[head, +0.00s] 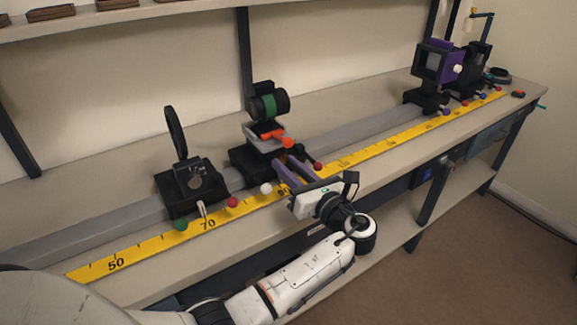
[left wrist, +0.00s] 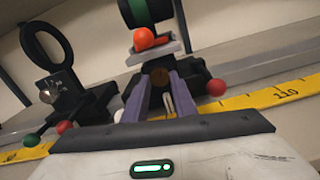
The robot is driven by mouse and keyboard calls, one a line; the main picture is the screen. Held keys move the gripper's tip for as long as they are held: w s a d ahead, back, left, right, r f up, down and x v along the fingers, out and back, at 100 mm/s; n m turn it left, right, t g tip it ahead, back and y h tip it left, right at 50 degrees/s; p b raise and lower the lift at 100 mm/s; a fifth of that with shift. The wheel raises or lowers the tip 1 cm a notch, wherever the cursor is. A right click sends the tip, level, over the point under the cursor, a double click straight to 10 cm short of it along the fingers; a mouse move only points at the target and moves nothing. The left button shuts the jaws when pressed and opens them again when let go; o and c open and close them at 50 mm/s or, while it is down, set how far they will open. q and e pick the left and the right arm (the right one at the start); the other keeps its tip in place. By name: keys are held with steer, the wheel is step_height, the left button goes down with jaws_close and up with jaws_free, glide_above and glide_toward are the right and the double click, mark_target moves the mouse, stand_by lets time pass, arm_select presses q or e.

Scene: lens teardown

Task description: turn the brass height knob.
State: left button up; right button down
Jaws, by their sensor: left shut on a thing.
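The brass height knob (left wrist: 160,77) is a small round brown disc at the front of the middle carriage (left wrist: 127,80), below the lens mount. My left gripper (head: 284,163) reaches up to that carriage from the front, and its purple fingers (left wrist: 161,86) are shut on the knob, one on each side. In the head view the fingers hide the knob. Above it is a dark lens barrel with a green band (head: 268,105), and an orange knob (head: 288,142) sits just under the barrel. How far the knob is turned cannot be told. My right gripper is not in view.
A black ring holder (head: 180,170) stands left on the grey rail (head: 110,222). A purple-framed box (head: 438,62) stands far right. Small coloured balls, including a red one (head: 232,202) and a white one (head: 266,188), line the yellow ruler (head: 150,245) near my gripper.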

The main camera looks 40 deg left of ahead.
arm_select(q)
steer(key=o, duration=1)
steer(key=shift+o, duration=0.2)
steer(key=v, duration=1)
steer(key=shift+s+d, duration=0.15)
steer(key=shift+d, duration=0.05)
